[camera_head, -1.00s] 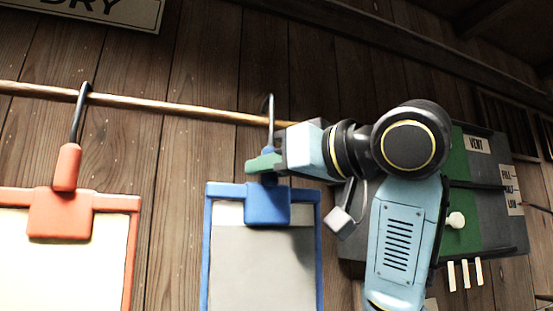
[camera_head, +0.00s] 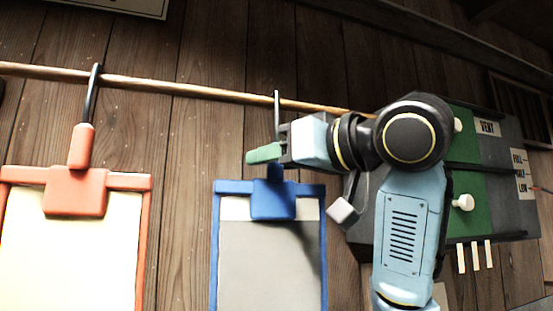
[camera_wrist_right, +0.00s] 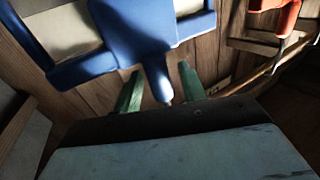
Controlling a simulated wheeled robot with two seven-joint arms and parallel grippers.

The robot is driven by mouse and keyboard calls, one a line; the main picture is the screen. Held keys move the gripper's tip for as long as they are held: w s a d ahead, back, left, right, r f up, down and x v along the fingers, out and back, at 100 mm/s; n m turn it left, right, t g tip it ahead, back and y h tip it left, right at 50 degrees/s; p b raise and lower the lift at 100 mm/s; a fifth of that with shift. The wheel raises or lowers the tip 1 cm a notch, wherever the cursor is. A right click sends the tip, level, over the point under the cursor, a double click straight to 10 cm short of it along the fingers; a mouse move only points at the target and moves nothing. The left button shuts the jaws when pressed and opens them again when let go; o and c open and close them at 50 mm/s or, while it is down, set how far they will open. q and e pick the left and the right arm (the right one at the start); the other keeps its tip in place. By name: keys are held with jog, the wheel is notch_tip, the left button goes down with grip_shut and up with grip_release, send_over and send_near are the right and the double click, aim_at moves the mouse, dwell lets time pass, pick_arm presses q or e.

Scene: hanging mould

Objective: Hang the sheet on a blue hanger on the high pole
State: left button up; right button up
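The blue hanger (camera_head: 272,199) hangs upright in the head view, with a grey-white sheet (camera_head: 270,262) below its clamp. Its dark hook (camera_head: 277,112) is at the high pole (camera_head: 180,88), its top just above the pole. My right gripper (camera_head: 265,153) is at the hanger's neck, below the pole. In the right wrist view, the green fingers (camera_wrist_right: 160,90) stand apart on either side of the blue neck (camera_wrist_right: 157,77), with visible gaps. The blue clamp (camera_wrist_right: 148,30) is seen close up there. My left gripper is not in view.
An orange hanger (camera_head: 75,190) with a pale sheet (camera_head: 75,255) hangs on the pole at the left. A dark panel with green strips and white knobs (camera_head: 463,202) is on the wall behind my right arm. Bare pole lies between the hangers.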

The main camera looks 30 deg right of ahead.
jog(key=shift+o, duration=0.3)
jog(key=b+v, duration=0.3)
jog(key=v, duration=1)
jog(key=shift+s, duration=0.2)
jog(key=shift+f, duration=0.1)
